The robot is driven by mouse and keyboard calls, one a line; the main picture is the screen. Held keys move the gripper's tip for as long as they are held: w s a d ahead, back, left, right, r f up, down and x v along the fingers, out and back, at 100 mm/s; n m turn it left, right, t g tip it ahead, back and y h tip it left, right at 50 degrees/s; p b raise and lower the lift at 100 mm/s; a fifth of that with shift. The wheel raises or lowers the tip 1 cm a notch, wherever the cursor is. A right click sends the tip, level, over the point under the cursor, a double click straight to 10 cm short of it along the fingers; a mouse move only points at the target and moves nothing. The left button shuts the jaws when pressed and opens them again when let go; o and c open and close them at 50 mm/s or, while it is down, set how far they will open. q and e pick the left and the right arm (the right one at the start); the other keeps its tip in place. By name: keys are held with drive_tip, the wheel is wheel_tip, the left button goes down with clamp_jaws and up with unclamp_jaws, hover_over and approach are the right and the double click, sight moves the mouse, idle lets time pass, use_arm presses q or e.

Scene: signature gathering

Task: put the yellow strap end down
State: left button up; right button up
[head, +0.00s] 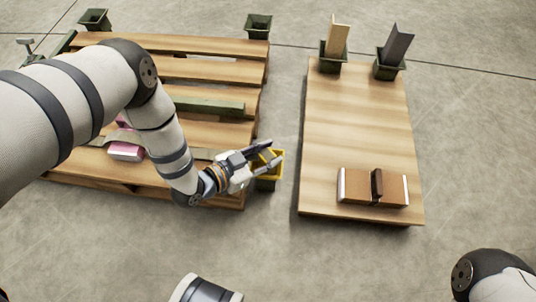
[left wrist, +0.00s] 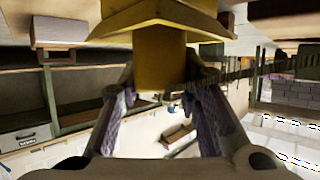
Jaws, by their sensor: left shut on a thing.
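My left gripper (head: 270,160) is shut on the yellow strap end (left wrist: 160,60), which shows between its fingers in the left wrist view. A tan strap (head: 200,154) lies across the wooden pallet (head: 215,47), partly behind my left arm. My right gripper is out of view.
Pink-and-white blocks (head: 126,152) sit under the strap. A wooden board (head: 355,125) to the right bears a brown case (head: 355,188). Green holders (head: 258,27) stand at the pallet's far corners. A narrow gap of bare floor separates the pallet and board.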

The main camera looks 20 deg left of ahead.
use_arm(q)
drive_tip(key=shift+f+b, duration=0.3)
drive_tip(key=shift+f, duration=0.05)
drive_tip(key=o, duration=1.2)
